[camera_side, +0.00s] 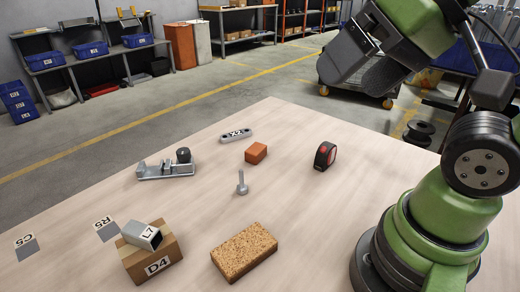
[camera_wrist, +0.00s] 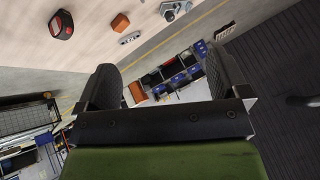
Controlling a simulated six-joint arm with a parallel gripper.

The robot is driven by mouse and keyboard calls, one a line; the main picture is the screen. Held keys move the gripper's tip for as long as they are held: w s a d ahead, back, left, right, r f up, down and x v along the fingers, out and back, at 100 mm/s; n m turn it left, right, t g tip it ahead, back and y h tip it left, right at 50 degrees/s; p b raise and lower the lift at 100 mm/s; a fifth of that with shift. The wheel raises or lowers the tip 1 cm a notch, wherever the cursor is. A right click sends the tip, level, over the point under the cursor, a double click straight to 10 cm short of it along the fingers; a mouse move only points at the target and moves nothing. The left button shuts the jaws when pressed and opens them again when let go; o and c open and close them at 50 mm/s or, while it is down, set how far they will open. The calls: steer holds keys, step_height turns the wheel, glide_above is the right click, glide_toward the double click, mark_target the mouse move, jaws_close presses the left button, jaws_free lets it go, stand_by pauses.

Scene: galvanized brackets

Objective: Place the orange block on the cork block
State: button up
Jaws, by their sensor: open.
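The orange block (camera_side: 256,153) lies on the table near its middle, behind the upright bolt. It also shows at the top of the wrist view (camera_wrist: 120,22). The cork block (camera_side: 244,251) lies flat at the front of the table, its speckled top bare. It does not show in the wrist view. My gripper (camera_side: 358,78) is raised high at the upper right in the side view, well apart from both blocks. In the wrist view its two dark fingers (camera_wrist: 162,75) stand wide apart with nothing between them.
A bolt (camera_side: 242,183) stands between the two blocks. A tape measure (camera_side: 325,155) is to the right, a metal clamp (camera_side: 168,166) to the left, and a marked link (camera_side: 237,135) behind. A cardboard box (camera_side: 146,258) carries a metal tube (camera_side: 141,236). Bare table separates them.

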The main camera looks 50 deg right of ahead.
steer(key=w+d+n+g, duration=0.1)
steer(key=w+d+n, duration=0.1)
steer(key=w, duration=0.8)
steer(key=n+g+h, duration=0.1)
steer(key=n+g, duration=0.1)
steer(key=n, duration=0.2)
glide_above(257, 148)
steer(key=s, duration=0.2)
steer(key=f, duration=2.5)
steer(key=shift+w+d+f, duration=0.15)
steer(key=shift+d, duration=0.05)
steer(key=shift+x, duration=2.95)
steer(key=c, duration=1.2)
